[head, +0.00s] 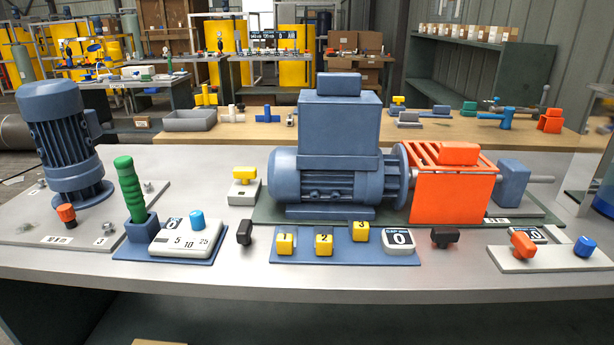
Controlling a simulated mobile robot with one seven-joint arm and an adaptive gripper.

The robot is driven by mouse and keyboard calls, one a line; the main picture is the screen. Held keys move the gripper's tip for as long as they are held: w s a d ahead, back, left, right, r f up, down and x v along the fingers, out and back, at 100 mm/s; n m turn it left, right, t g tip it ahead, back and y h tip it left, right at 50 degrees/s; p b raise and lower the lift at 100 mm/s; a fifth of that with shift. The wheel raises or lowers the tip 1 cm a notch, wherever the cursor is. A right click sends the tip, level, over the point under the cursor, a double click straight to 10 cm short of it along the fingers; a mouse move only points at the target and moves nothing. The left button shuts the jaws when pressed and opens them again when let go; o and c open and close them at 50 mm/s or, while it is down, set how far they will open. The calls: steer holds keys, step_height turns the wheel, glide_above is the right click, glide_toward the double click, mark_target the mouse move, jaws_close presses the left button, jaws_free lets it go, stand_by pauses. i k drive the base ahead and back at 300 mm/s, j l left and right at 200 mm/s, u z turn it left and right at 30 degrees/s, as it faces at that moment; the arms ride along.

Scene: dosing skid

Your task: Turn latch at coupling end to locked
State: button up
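A black latch (444,236) stands on the grey bench just in front of the orange coupling guard (452,190), at the coupling end of the blue motor (335,180). Its T-shaped handle appears to lie roughly sideways; no lock marking on it is readable. A second black latch (244,232) stands at the motor's other end, left of the yellow blocks, with its handle turned at a different angle. My gripper is not in view.
A blue plate with yellow numbered blocks (323,243) and a white "0" display (401,242) lies between the latches. A pale plate with an orange knob (524,244) is at right. A green lever (131,185) stands at left. The bench's front strip is clear.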

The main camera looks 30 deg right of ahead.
mark_target(443, 236)
steer(key=k+z, duration=0.2)
steer(key=z, duration=0.15)
steer(key=k+l+z, duration=0.15)
steer(key=z, duration=0.2)
steer(key=k+l+z, duration=0.15)
steer(key=z, duration=0.2)
steer(key=k+l, duration=0.05)
